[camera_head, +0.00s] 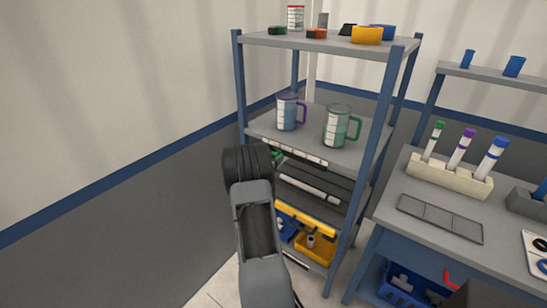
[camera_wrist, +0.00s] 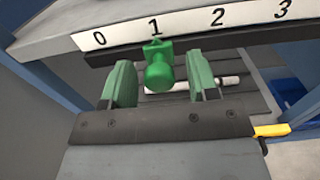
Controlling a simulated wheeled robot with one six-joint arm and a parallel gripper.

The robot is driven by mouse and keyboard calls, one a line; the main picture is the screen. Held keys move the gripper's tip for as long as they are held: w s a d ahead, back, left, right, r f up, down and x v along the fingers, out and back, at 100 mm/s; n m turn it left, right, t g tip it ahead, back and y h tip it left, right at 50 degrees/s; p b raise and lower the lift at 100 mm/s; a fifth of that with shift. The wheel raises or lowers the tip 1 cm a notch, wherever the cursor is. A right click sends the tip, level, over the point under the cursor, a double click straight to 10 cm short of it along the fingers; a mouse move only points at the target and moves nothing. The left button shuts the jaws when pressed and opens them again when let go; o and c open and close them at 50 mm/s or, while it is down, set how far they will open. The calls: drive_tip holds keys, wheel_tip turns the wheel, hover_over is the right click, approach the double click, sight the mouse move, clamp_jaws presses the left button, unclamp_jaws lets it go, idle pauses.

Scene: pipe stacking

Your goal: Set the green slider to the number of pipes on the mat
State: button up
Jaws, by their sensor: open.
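The green slider (camera_wrist: 158,66) sits on a dark rail under a white number strip (camera_wrist: 205,25), in line with the 1. My gripper (camera_wrist: 162,82) is open, with one green-grey finger on each side of the slider's knob and gaps between. In the head view my gripper (camera_head: 248,166) is at the shelf's left front, and a bit of green shows beside it. A white pipe (camera_wrist: 230,82) lies on a dark ridged surface behind the slider, partly hidden; it also shows in the head view (camera_head: 310,183). I cannot tell whether that surface is the mat.
The shelf unit (camera_head: 382,120) holds two measuring jugs (camera_head: 287,112) above and a yellow bin (camera_head: 318,248) below. The bench at right has a rack (camera_head: 445,178) with three capped tubes and an empty-looking grey mat or tray (camera_head: 440,219). A wall is close on the left.

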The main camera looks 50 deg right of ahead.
drive_tip(key=a+b, duration=0.1)
drive_tip(key=a, duration=1.2)
drive_tip(key=shift+a, duration=0.3)
